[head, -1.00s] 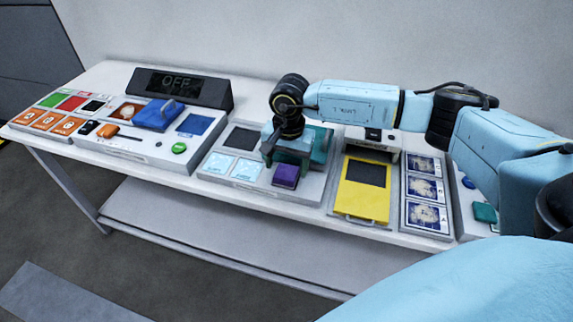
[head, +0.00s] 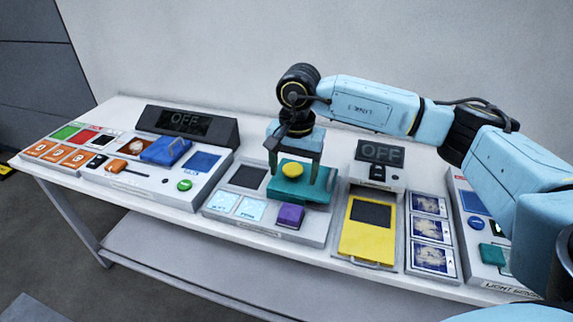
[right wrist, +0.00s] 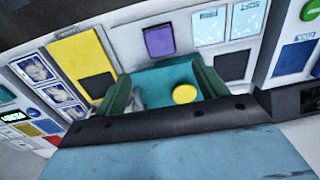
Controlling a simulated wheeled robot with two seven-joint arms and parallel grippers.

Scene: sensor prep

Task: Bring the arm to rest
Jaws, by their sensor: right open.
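My right arm reaches in from the right in the head view. My right gripper (head: 294,168) is open and points down over a teal block with a yellow round button (head: 292,171). The jaws look empty. In the right wrist view, the two fingers (right wrist: 163,90) stand apart, with the teal block (right wrist: 165,75) and its yellow button (right wrist: 184,94) behind and between them. I cannot tell the exact gap between fingertips and block. My left gripper is not in view.
A purple block (head: 290,215) sits just in front of the teal one. A yellow panel (head: 368,243) and several picture cards stand to the right. A blue block (head: 166,150) and a dark "OFF" display (head: 186,123) are to the left. The wall is behind the table.

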